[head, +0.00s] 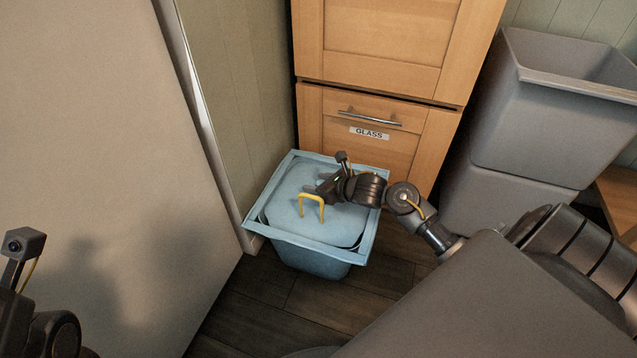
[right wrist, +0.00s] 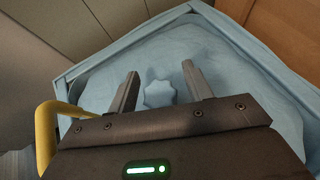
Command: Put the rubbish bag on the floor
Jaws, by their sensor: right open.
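The rubbish bag (head: 300,222) is pale blue and fills a light blue square bin (head: 248,212). In the right wrist view, a star-shaped knot (right wrist: 158,94) of the bag shows between my right fingers. My right gripper (head: 312,190) is over the bag, its jaws apart; its fingers also show in the right wrist view (right wrist: 160,76). I cannot tell whether they touch the knot. A yellow loop (head: 311,197) shows beside the right gripper; what it is fixed to is unclear. My left wrist is at the lower left corner, its fingers hidden.
A wooden cabinet with a drawer labelled GLASS (head: 368,133) stands behind the bin. Stacked grey tubs (head: 540,115) stand at the right. A pale panel (head: 100,130) fills the left. Dark wooden floor (head: 320,302) shows bare in front of the bin.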

